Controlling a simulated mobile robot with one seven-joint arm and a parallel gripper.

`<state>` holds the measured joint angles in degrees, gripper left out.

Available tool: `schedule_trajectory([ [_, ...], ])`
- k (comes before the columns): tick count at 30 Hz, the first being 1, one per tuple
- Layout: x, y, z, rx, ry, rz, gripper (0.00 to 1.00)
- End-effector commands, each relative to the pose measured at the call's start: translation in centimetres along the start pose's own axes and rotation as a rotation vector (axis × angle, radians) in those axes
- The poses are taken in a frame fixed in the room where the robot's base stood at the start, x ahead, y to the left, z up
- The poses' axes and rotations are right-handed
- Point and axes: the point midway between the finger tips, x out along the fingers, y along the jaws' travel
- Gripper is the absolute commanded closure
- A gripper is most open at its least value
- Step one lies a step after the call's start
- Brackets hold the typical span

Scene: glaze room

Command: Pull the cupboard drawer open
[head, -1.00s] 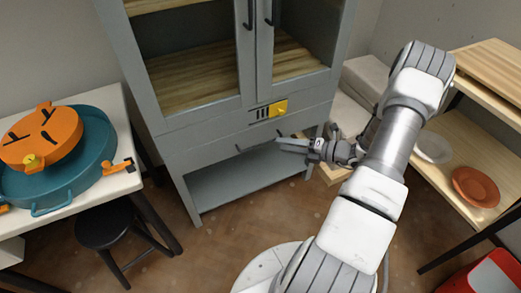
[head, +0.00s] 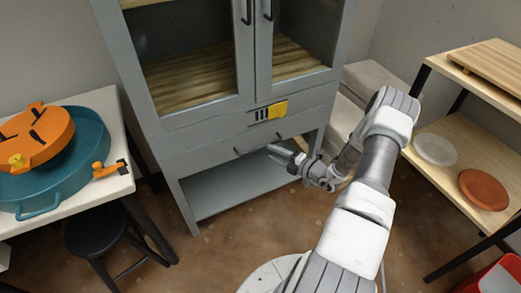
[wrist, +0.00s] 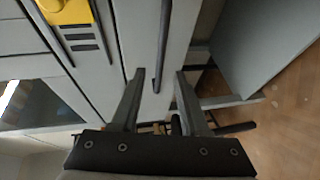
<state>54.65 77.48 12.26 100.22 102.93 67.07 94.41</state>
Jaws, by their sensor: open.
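The grey cupboard (head: 190,145) has a drawer (head: 215,155) below its glazed doors. The drawer front looks flush with the cupboard, so it looks shut. Its dark bar handle (head: 243,151) is partly hidden by my gripper (head: 275,153) in the head view. In the wrist view the handle (wrist: 163,45) runs lengthwise up the picture, with its lower end between the two fingertips of my gripper (wrist: 160,76). The gripper is open and empty. I cannot tell whether the fingers are around the handle or short of it.
A yellow piece (head: 279,109) sits beside dark slots above the drawer. An open shelf (head: 230,190) is below. A table (head: 120,180) with a teal basin and a black stool (head: 95,232) stand left. A wooden rack (head: 440,190) with plates stands right.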

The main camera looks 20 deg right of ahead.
Motion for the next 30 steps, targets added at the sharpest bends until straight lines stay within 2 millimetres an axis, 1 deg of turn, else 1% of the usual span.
schedule_trajectory([
  [1, 1.3, -0.3, -0.1, -0.001, 0.003, 0.0, 0.55],
  [3, 2.7, -0.3, -0.1, -0.002, 0.003, 0.0, 0.55],
  [6, 4.4, -0.2, -0.1, -0.001, 0.002, 0.0, 0.55],
  [9, 5.6, -0.2, -0.1, -0.002, 0.002, -0.001, 0.55],
  [12, 6.4, -0.1, 0.0, -0.002, 0.001, 0.0, 0.55],
  [15, 6.8, 0.0, 0.0, -0.001, 0.0, 0.0, 0.55],
  [23, 6.8, 0.0, 0.0, 0.0, 0.0, -0.001, 0.55],
  [24, 6.8, 0.0, 0.0, 0.0, 0.0, -0.001, 0.62],
  [26, 6.8, 0.0, 0.0, 0.0, 0.0, -0.001, 0.73],
  [30, 6.8, 0.0, 0.0, -0.001, 0.0, -0.001, 0.98],
])
